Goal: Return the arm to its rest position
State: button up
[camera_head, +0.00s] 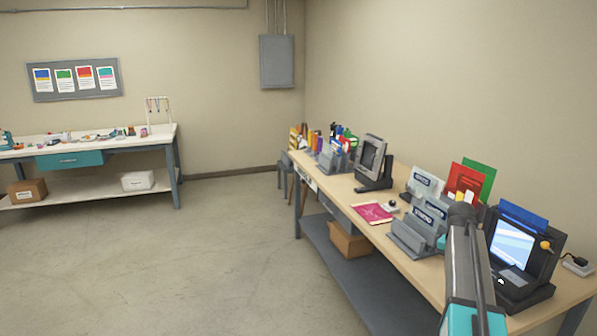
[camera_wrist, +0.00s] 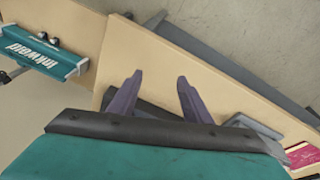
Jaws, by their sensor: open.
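My gripper (camera_wrist: 160,78) shows in the wrist view with its two dark purple fingers apart and nothing between them. Below the fingers is the pale wooden top of the right-hand workbench (camera_wrist: 235,85). In the head view my teal and grey arm reaches up from the bottom right, in front of the same workbench (camera_head: 420,275). I cannot make out the fingers in the head view. Part of the bench is hidden behind the arm, and my own teal wrist body covers the lower part of the wrist view.
The bench holds a screen unit (camera_head: 512,245), grey holders (camera_head: 412,237), a grey machine (camera_head: 371,158) and a pink sheet (camera_head: 372,212). A teal box marked Inkweld (camera_wrist: 40,50) shows in the wrist view. Open floor (camera_head: 200,265) lies left, toward a white-topped bench (camera_head: 110,141).

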jog(key=s+a+f+n+g+y+b, duration=0.1)
jog(key=s+a+f, duration=0.2)
jog(key=a+f, duration=0.7)
jog(key=s+a+f+n+g+b, duration=0.15)
jog(key=s+a+f, duration=0.3)
jog(key=f, duration=0.85)
jog(key=s+a+f+n+g+y+b, duration=0.1)
jog(key=s+a+f+n, duration=0.15)
jog(key=a+f, duration=0.8)
jog(key=s+a+f+n+b, duration=0.1)
jog(key=s+a+f+n, duration=0.1)
jog(key=s+a+f, duration=0.2)
jog(key=s+a+f+n+g+b, duration=0.1)
jog(key=s+a+f, duration=0.3)
jog(key=s+f, duration=0.6)
jog(key=s+a+f+n+g+b, duration=0.1)
jog(key=s+a+f+n, duration=0.2)
jog(key=s, duration=1.2)
jog(key=shift+a+f+y, duration=0.3)
jog(key=shift+a+f, duration=0.65)
jog(key=shift+f, duration=1)
